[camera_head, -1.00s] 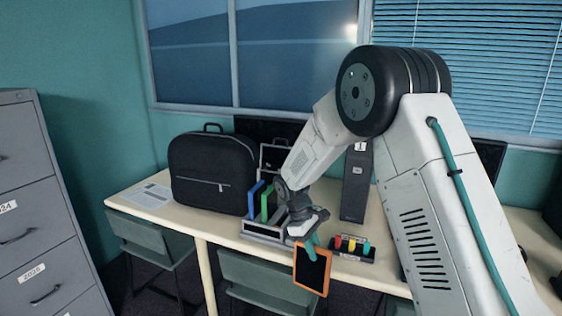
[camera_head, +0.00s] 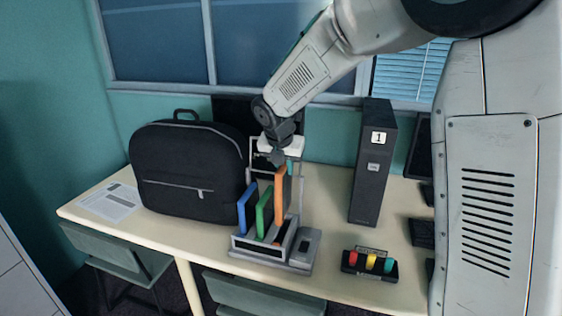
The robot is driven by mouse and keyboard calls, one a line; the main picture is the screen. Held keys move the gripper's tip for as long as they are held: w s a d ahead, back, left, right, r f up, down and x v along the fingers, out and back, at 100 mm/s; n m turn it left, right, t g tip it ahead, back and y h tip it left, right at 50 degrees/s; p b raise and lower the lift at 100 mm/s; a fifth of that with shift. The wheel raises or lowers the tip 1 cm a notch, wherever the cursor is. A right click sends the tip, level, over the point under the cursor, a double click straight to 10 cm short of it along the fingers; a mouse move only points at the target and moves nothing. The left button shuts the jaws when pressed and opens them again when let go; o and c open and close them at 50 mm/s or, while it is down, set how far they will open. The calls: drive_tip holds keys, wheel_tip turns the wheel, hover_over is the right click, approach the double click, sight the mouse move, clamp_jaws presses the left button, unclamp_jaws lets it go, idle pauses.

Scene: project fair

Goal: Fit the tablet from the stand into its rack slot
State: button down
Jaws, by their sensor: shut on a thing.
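The tablet with an orange frame (camera_head: 281,196) is upright, seen nearly edge-on. My gripper (camera_head: 283,163) is above it, shut on its top edge. The rack (camera_head: 268,258) is a light grey and dark stand on the table. A blue tablet (camera_head: 248,207) and a green tablet (camera_head: 264,212) stand upright in its left slots. The orange tablet is over the rack, right of the green one, at the open dark slot. Its lower edge is partly hidden by the rack, so I cannot tell how deep it sits.
A black backpack (camera_head: 190,172) stands left of the rack on the cream table (camera_head: 345,255). A dark upright box marked 1 (camera_head: 371,165) is to the right. A small black holder with coloured pieces (camera_head: 369,264) is at the front right. Green chairs are below the front edge.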

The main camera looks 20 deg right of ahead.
drive_tip(key=shift+a+f, duration=0.15)
drive_tip(key=shift+f, duration=2.2)
